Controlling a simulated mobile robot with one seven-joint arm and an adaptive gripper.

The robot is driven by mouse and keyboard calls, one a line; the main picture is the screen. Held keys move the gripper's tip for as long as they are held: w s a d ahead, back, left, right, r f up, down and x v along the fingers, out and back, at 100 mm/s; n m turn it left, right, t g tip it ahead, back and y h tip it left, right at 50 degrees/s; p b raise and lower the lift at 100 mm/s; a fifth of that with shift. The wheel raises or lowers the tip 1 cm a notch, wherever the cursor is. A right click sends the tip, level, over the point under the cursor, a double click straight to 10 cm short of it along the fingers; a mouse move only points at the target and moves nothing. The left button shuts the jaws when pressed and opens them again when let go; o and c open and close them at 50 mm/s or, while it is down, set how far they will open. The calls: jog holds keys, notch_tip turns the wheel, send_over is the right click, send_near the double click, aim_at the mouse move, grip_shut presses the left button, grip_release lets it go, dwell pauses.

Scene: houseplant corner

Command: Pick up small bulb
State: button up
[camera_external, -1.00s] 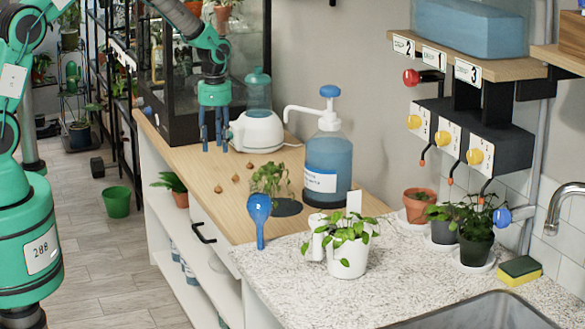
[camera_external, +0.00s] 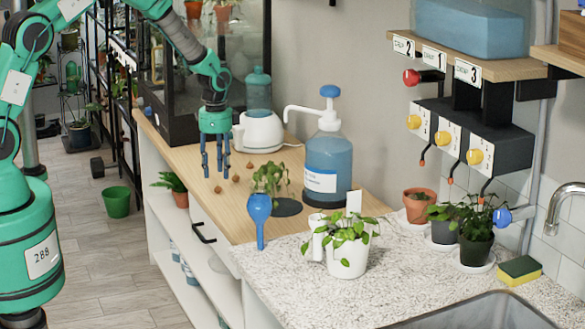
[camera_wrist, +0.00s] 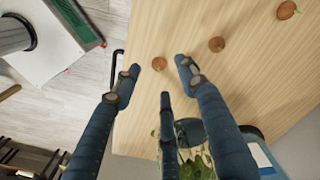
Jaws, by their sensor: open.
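Three brown bulbs lie in a loose row on the wooden counter. In the wrist view, the bulb that looks smallest (camera_wrist: 159,63) lies nearest the black drawer handle, the middle bulb (camera_wrist: 217,44) is to its right, and the largest-looking bulb (camera_wrist: 287,10) is at the top right. The external view also shows the front bulb (camera_external: 218,189), middle bulb (camera_external: 235,178) and back bulb (camera_external: 250,166). My gripper (camera_external: 216,170) is open and empty, fingers pointing down above the counter near the front bulb. In the wrist view my gripper (camera_wrist: 157,76) frames the smallest-looking bulb near its fingertips.
A leafy plant (camera_external: 268,179) stands close to the bulbs. A blue pump bottle (camera_external: 328,160), a white appliance (camera_external: 258,132) and a blue watering globe (camera_external: 259,215) are around them. A dark glass cabinet (camera_external: 180,80) stands behind. The counter's left edge is close to the front bulb.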

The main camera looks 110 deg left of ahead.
aim_at(218, 189)
jog(key=shift+w+d+f+b, duration=0.1)
jog(key=shift+f+b, duration=0.7)
jog(key=shift+f, duration=1.85)
jog(key=c, duration=0.8)
